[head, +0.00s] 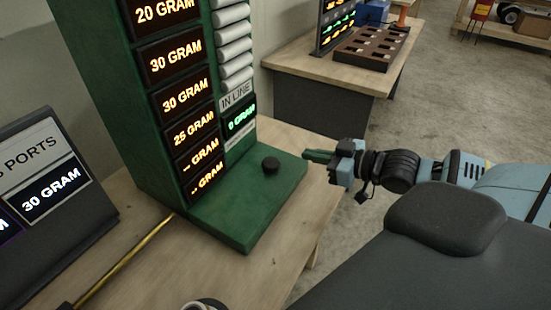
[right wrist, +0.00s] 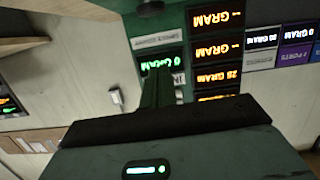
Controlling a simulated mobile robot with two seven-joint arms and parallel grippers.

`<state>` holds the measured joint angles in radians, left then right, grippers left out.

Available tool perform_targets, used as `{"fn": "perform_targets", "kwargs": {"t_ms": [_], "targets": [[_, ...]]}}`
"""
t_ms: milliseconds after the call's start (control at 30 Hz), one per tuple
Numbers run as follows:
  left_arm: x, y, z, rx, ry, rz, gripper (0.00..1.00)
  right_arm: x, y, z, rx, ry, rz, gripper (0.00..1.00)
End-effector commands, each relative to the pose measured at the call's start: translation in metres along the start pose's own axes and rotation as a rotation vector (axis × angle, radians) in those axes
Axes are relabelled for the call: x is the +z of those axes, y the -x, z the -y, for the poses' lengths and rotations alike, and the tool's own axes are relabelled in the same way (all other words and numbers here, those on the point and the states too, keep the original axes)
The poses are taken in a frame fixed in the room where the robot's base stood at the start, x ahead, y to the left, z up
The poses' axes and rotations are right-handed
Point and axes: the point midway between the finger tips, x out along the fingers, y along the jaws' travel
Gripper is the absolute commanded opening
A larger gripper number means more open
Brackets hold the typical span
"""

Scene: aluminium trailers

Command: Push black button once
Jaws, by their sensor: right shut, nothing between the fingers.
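The black button (head: 271,165) is a small round knob standing on the green base (head: 240,215) of the display stand. A dark round piece that looks like the same button (right wrist: 150,8) shows at the top edge of the upside-down right wrist view. My right gripper (head: 306,155) is shut and empty, its green fingers pointing left at the right edge of the base. A gap separates the fingertips from the button, and they are not touching it. The closed fingers (right wrist: 157,85) also show in the right wrist view. My left gripper is not in view.
The tall green stand (head: 150,110) with lit gram displays rises behind the button. A sloped display panel (head: 45,195) and a brass-coloured rod (head: 125,258) lie to the left. Another table (head: 300,62) stands behind.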

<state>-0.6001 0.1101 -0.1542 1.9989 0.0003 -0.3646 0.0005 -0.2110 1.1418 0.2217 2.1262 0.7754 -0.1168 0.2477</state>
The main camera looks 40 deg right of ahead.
Motion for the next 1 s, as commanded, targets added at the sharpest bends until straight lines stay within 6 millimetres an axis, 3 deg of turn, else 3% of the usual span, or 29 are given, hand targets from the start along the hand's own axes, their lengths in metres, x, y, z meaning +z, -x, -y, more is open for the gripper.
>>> {"fn": "perform_targets", "kwargs": {"t_ms": [367,1000], "targets": [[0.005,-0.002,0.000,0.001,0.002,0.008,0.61,0.002,-0.009,0.000,0.001,0.000,0.001,0.00],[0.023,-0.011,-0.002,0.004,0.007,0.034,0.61,0.001,-0.058,-0.001,0.002,-0.001,-0.001,0.00]]}}
